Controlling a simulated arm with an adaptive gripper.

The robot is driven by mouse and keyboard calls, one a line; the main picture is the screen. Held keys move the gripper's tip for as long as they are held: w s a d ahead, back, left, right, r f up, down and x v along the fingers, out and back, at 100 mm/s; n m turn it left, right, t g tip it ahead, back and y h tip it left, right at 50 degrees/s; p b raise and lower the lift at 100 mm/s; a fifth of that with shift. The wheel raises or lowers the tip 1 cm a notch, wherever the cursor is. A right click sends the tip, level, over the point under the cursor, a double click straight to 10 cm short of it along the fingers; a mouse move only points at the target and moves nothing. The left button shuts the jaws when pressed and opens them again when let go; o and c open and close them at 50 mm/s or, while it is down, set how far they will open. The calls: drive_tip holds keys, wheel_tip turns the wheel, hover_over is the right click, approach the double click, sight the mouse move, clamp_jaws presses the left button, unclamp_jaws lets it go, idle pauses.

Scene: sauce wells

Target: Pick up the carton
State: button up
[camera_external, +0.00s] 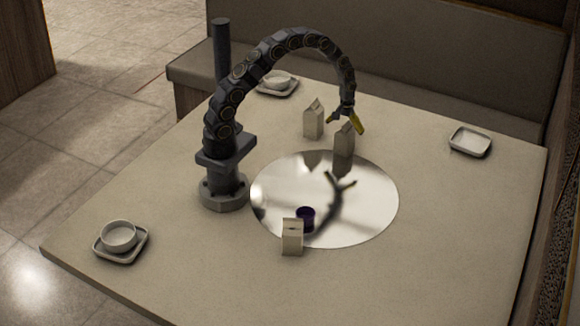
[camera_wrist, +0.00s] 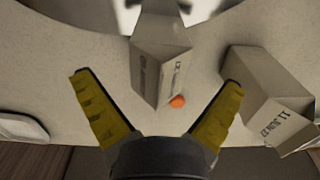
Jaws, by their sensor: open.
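Three grey-beige gable-topped cartons stand on the table. One carton (camera_external: 344,141) is at the back edge of the round mirror disc, just below my gripper (camera_external: 346,121). In the wrist view this carton (camera_wrist: 158,62) lies between and ahead of the open yellow fingers of my gripper (camera_wrist: 157,80), not visibly touched. A second carton (camera_external: 313,120) stands to its left in the external view; it shows at the right of the wrist view (camera_wrist: 268,98). A third carton (camera_external: 292,237) stands at the disc's front edge. My gripper is empty.
A small orange round thing (camera_wrist: 177,101) is beside the near carton. White dishes (camera_external: 470,142) (camera_external: 118,238) (camera_external: 277,83) sit near the table edges. The right front table is clear.

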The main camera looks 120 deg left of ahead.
wheel_tip(320, 180, down, 3)
drive_tip(key=shift+r, duration=0.1)
drive_tip(key=c, duration=1.2)
drive_tip(key=shift+w, duration=0.1)
drive_tip(key=shift+a+r, duration=0.1)
drive_tip(key=shift+r, duration=0.45)
drive_tip(key=r, duration=0.2)
drive_tip(key=shift+d+r, duration=0.2)
drive_tip(key=shift+r, duration=0.15)
drive_tip(key=s+d+r, duration=0.2)
drive_tip(key=d+r, duration=0.1)
drive_tip(key=d, duration=0.1)
drive_tip(key=s+d+r, duration=0.5)
drive_tip(key=d+r, duration=0.1)
drive_tip(key=d, duration=0.1)
drive_tip(key=shift+s+d+r, duration=0.15)
drive_tip(key=shift+d, duration=0.15)
